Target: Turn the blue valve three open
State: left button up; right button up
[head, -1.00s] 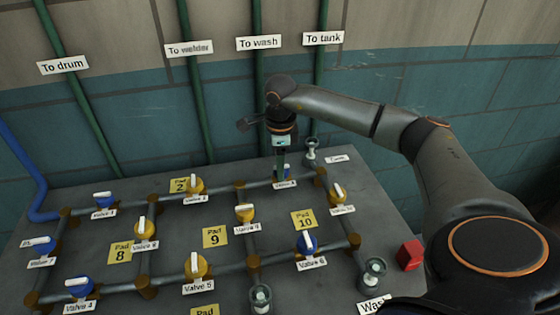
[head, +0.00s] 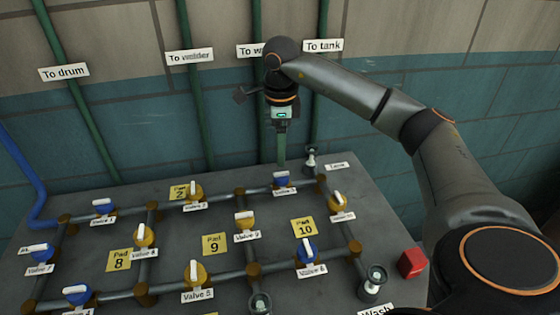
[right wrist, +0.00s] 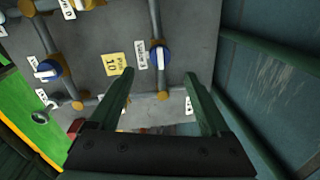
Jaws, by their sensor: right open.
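Valve three (head: 281,180) is a blue knob with a white handle on the back pipe, right of centre; its small label is just in front. It also shows in the right wrist view (right wrist: 161,57), between and beyond the fingertips. Its handle is small here, and I cannot tell its exact angle. My right gripper (head: 281,160) hangs fingers down above the valve, apart from it. In the right wrist view the two green fingers (right wrist: 159,73) are spread with nothing between them. My left gripper is not in view.
Yellow valve 2 (head: 194,191) and valve 9 (head: 244,221) stand to the left, blue valve 6 (head: 307,250) in front. A grey upright fitting (head: 311,158) is close on the right. A red block (head: 412,263) sits at the right edge. Green pipes climb the wall behind.

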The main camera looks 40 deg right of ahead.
jog(key=shift+s+r, duration=0.1)
jog(key=shift+r, duration=1.6)
jog(key=shift+s, duration=0.1)
